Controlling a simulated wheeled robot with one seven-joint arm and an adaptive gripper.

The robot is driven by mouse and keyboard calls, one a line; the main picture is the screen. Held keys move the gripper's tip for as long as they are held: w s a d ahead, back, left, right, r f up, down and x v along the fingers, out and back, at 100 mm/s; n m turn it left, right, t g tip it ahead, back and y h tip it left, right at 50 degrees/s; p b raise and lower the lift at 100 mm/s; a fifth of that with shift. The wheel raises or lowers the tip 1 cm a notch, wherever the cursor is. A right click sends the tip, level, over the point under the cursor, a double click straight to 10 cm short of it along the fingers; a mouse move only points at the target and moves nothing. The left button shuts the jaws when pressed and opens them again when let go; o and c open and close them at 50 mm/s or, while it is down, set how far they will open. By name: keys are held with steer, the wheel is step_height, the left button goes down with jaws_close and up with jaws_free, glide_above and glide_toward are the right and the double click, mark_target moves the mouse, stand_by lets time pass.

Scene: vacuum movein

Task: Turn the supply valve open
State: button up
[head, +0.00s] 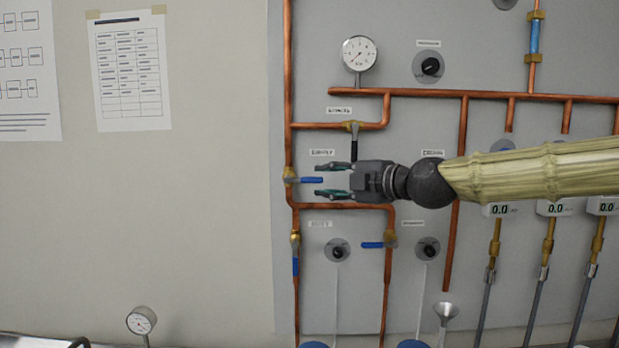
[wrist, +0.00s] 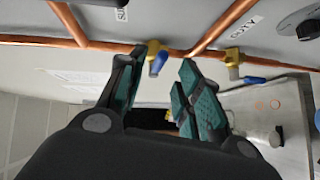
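The supply valve is a brass body (head: 289,175) on the left vertical copper pipe, below its "SUPPLY" label (head: 322,152). Its blue lever (head: 308,180) points right, crosswise to the pipe. My gripper (head: 320,180) is open and points left at the lever, one finger above it and one below. The lever's free end is level with the fingertips. In the wrist view the valve's blue lever (wrist: 158,64) shows in the gap between the open fingers (wrist: 162,56). I cannot tell whether either finger touches it.
A black-handled valve (head: 353,135) is just above my gripper. Below are blue-levered valves at left (head: 295,258) and right (head: 378,245). A pressure gauge (head: 360,54) and copper pipes (head: 450,93) stand out from the grey panel. The wall at left is free of pipes.

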mark_target(313, 180)
steer(key=shift+p+x, duration=0.95)
steer(key=shift+x, duration=2.15)
steer(key=shift+a, duration=0.15)
steer(key=shift+s, duration=0.1)
jaws_close()
